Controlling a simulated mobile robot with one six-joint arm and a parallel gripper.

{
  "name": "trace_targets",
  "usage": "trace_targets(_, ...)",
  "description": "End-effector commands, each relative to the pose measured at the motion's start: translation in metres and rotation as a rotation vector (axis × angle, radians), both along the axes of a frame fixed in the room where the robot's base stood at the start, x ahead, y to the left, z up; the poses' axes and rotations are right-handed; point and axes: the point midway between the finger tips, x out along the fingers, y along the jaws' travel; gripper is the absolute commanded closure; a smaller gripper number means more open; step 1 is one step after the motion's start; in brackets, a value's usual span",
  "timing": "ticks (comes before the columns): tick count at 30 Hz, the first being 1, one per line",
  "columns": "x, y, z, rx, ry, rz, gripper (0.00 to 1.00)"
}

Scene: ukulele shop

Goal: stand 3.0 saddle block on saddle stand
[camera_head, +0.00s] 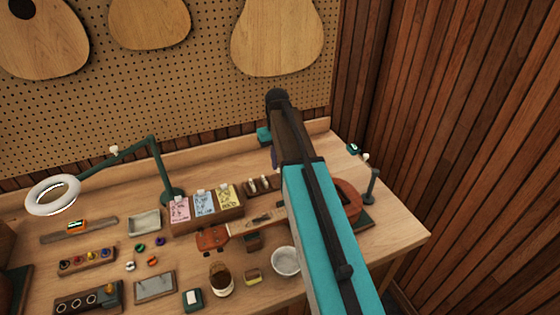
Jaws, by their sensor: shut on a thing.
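My gripper is not in view; my teal and black arm crosses the right half of the picture and may hide it. I cannot make out the 3.0 saddle block. A dark wooden holder (258,192) with small pale upright pieces stands left of my arm, beside the card rack. It may be the saddle stand, but no label is readable and its right end is close to my arm's outline.
A ukulele (212,238) lies partly behind my arm. A card rack (208,220), white bowl (285,261), brown jar (221,280) and ring lamp (53,195) share the workbench (400,232). A small teal-headed stand (372,186) is at right. Bare bench lies at the right front.

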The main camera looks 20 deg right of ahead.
Motion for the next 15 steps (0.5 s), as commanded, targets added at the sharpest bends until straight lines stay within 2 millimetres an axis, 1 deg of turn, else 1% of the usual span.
trace_targets(1, 0.0, 0.0, -0.004, 0.0, 0.0, 0.0, 1.0)
trace_targets(15, -0.001, -0.001, -0.032, 0.0, 0.001, -0.001, 1.0)
